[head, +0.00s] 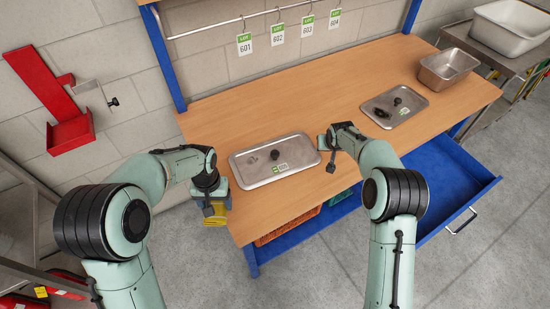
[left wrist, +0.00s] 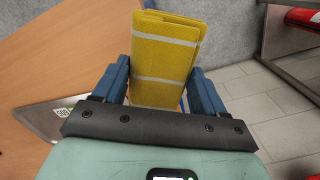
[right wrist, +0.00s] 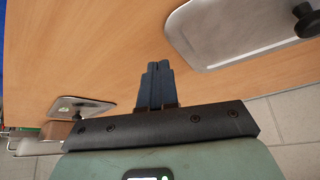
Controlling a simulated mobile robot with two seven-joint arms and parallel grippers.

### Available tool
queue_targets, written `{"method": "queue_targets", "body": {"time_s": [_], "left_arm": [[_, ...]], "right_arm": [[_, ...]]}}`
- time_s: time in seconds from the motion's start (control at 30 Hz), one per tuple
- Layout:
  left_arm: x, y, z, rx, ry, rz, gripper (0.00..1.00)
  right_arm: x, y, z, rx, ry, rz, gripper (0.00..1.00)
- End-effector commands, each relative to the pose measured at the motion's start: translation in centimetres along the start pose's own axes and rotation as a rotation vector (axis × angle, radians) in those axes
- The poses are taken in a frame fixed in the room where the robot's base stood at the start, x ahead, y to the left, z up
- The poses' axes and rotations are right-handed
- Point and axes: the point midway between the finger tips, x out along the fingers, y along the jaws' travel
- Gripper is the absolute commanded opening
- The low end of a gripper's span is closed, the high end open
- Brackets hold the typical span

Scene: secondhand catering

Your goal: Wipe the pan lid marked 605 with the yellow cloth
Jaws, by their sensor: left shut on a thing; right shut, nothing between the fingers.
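The yellow cloth (head: 215,220) is folded and held in my left gripper (head: 212,206), just off the table's front left corner. In the left wrist view the cloth (left wrist: 165,65) fills the space between the fingers. A steel pan lid (head: 250,172) with a black knob and a green-and-white tag lies flat near the front edge, right of the cloth and apart from it. A second lid (head: 408,97) with a knob, a tag and a dark patch lies farther right. My right gripper (head: 331,162) is shut and empty beside the nearer lid's right end.
A steel pan (head: 448,68) stands at the table's back right. Tags 601 to 604 hang from a rail behind. A blue drawer (head: 450,178) stands open below the front edge. A red holder (head: 70,133) is on the left wall. The table between the lids is clear.

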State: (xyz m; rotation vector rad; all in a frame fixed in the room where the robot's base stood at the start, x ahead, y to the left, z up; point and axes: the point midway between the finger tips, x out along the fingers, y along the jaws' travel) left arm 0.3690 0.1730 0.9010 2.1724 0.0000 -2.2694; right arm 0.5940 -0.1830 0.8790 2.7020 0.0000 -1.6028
Motion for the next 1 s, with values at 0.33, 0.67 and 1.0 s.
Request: {"method": "queue_targets", "body": {"time_s": [0.33,0.67,1.0], "left_arm": [[-0.01,0.00,-0.01,0.000,0.000,0.000,0.47],[0.10,0.00,0.05,0.000,-0.001,0.000,0.47],[0.45,0.00,0.20,0.000,-0.003,0.000,0.47]], "right_arm": [[0.00,0.00,0.00,0.000,0.000,0.000,0.00],[0.18,0.00,0.12,0.000,-0.001,0.000,0.00],[0.78,0.01,0.45,0.000,-0.001,0.000,0.00]]}}
